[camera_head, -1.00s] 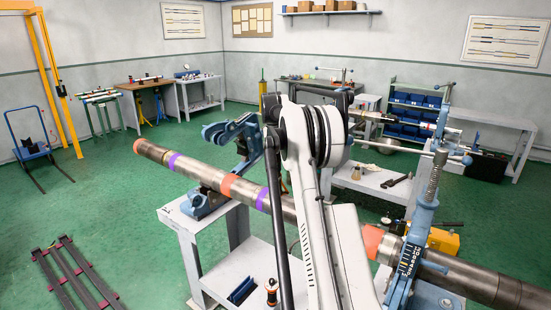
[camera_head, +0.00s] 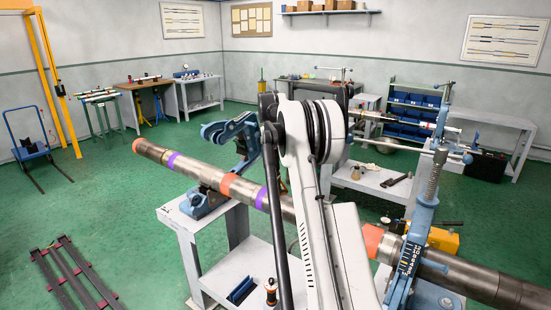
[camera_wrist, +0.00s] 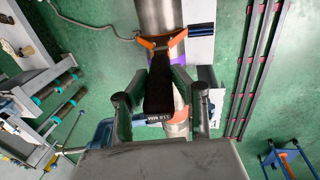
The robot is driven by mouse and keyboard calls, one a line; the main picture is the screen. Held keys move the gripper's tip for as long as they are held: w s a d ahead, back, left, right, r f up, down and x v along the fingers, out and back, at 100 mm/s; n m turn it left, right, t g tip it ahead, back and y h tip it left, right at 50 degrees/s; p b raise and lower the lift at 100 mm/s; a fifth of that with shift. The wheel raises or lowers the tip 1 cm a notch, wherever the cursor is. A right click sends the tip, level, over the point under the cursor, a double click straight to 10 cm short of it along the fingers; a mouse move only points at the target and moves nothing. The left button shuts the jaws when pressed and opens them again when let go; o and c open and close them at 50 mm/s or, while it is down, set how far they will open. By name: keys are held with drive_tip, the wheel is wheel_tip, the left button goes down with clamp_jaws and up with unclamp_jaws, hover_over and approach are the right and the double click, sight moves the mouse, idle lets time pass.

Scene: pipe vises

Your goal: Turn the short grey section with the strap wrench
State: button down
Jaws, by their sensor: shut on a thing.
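The strap wrench's black handle (camera_wrist: 158,93) is between the two fingers of my gripper (camera_wrist: 160,108) in the wrist view, and my gripper is shut on it. Its orange strap (camera_wrist: 172,40) reaches up from the handle to the grey pipe (camera_wrist: 160,14); I cannot tell how fully it wraps around. The pipe also shows in the head view (camera_head: 210,177), long and slanting, with orange and purple bands. My arm hides its middle, so the gripper, the wrench and the strapped section are not visible there.
A blue vise (camera_head: 228,150) supports the pipe at the left on a grey stand (camera_head: 187,222). Another blue vise (camera_head: 420,220) clamps it at the right. Workbenches and a shelf with blue bins (camera_head: 410,115) stand behind. Dark rails (camera_head: 75,272) lie on the green floor at the left.

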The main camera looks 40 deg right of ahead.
drive_tip(key=shift+s+a+r+p, duration=0.15)
drive_tip(key=shift+r+p, duration=0.35)
drive_tip(key=shift+r, duration=0.7)
drive_tip(key=shift+w+a+r+p, duration=0.15)
drive_tip(key=shift+r+p, duration=0.3)
drive_tip(key=shift+r, duration=0.7)
drive_tip(key=shift+s, duration=0.1)
